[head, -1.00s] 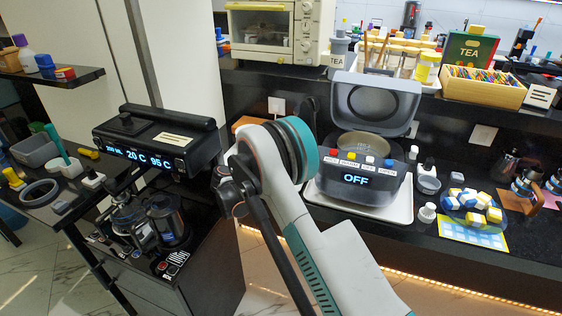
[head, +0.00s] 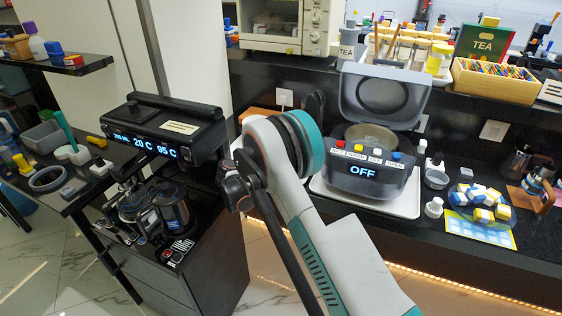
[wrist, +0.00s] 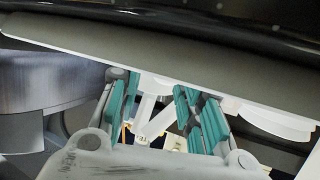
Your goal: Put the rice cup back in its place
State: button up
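The rice cooker (head: 365,183) stands on a white tray (head: 333,199) on the black counter, lid up, its display reading OFF. Pale shapes show between and behind the fingers, and I see nothing clearly gripped. In the head view my arm hides my gripper.
A water dispenser (head: 165,137) with a lit display stands at left above a dark cart (head: 180,275). White bottles (head: 434,207) and a bowl of coloured blocks (head: 482,203) are right of the cooker. A shelf with a tea box (head: 485,43) runs behind.

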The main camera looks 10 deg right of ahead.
jog(key=shift+r, duration=0.1)
jog(key=shift+r+p, duration=0.2)
jog(key=shift+p, duration=0.1)
jog(key=shift+s+a+r+p, duration=0.3)
jog(key=shift+a+r+p, duration=0.35)
jog(key=shift+p, duration=0.25)
jog(key=s+a+p, duration=0.3)
jog(key=s+a, duration=0.3)
jog(key=a, duration=0.4)
jog(key=shift+s+f, duration=0.15)
